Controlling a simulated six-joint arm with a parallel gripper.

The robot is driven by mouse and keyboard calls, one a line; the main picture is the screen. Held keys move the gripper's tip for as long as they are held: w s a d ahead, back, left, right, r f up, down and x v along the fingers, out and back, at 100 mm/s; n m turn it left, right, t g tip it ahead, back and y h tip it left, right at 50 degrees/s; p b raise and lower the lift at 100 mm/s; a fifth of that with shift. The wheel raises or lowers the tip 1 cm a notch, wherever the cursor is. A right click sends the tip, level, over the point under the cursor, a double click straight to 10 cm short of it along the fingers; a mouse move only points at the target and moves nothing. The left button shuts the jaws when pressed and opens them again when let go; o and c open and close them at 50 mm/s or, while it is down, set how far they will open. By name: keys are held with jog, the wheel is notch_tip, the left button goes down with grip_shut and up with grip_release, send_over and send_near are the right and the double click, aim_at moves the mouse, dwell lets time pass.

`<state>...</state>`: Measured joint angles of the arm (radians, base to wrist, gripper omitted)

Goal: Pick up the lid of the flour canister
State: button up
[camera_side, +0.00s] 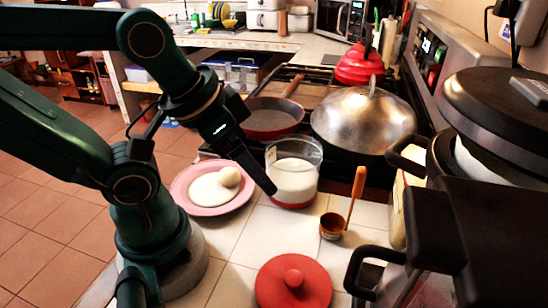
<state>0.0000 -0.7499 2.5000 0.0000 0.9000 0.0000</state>
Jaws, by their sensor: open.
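The red lid (293,283) with a round knob lies on the white tiled counter at the front, its near edge cut off by the bottom of the picture. The clear glass flour canister (293,172) stands uncovered behind it, partly filled with white flour. My gripper (268,186) is open and empty, pointing down and to the right. Its tip appears in front of the canister's left side, away from the lid; I cannot tell if it touches the glass.
A pink plate (178,188) with a white mound and a pale ball lies left of the canister. A small scoop (333,226) with an orange handle stands to the right. Pans and a domed metal cover (362,120) sit behind. Dark pots crowd the right. Tiles left of the lid are clear.

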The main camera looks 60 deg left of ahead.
dwell(0.6)
jog(key=g, duration=0.6)
send_over(294, 278)
notch_tip(294, 278, down, 8)
jog(key=shift+w+f, duration=0.1)
jog(key=shift+f, duration=2.6)
grip_shut()
